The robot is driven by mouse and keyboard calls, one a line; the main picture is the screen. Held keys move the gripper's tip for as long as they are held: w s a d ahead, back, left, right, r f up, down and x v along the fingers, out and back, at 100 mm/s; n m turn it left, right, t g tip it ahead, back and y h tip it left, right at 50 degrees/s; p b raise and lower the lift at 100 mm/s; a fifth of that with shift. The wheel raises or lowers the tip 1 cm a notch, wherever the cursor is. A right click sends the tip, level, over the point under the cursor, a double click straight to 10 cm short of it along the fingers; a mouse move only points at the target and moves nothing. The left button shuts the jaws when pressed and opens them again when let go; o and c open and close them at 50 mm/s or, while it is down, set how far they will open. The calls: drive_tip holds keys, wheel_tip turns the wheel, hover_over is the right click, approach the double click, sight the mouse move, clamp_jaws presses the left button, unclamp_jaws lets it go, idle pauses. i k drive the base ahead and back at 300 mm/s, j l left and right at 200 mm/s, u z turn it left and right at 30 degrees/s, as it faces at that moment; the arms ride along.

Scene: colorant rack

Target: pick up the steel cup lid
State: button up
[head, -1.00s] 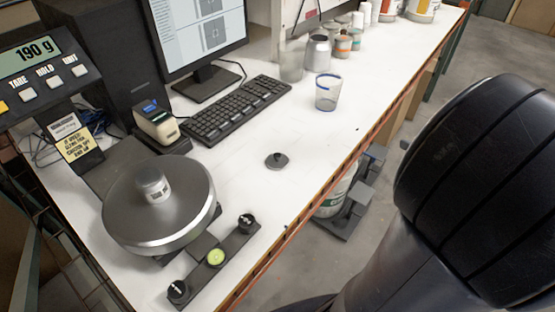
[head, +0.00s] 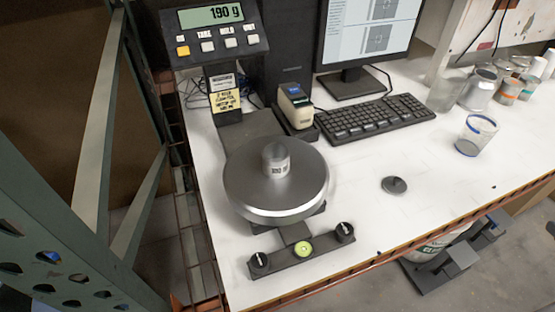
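The steel cup lid (head: 394,185) is a small dark grey disc with a knob on top. It lies flat on the white bench (head: 370,225) in the head view, right of the scale and in front of the keyboard. Nothing touches it. A clear cup with a blue rim (head: 476,135) stands to its right and farther back. My gripper is not in view.
A scale with a round steel pan (head: 276,185) carries a small metal weight (head: 275,158); its display (head: 211,15) reads 190 g. A keyboard (head: 373,117) and label printer (head: 295,105) stand behind. Green rack posts (head: 75,150) rise at left. Bench around the lid is clear.

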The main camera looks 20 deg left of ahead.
sight(397, 186)
drive_tip(key=i+l+u, duration=0.1)
drive_tip(key=l+u, duration=0.15)
drive_tip(key=u, duration=0.15)
drive_tip(key=l+u, duration=0.35)
drive_tip(key=i+l+u, duration=0.1)
drive_tip(key=u, duration=0.3)
drive_tip(key=l, duration=0.1)
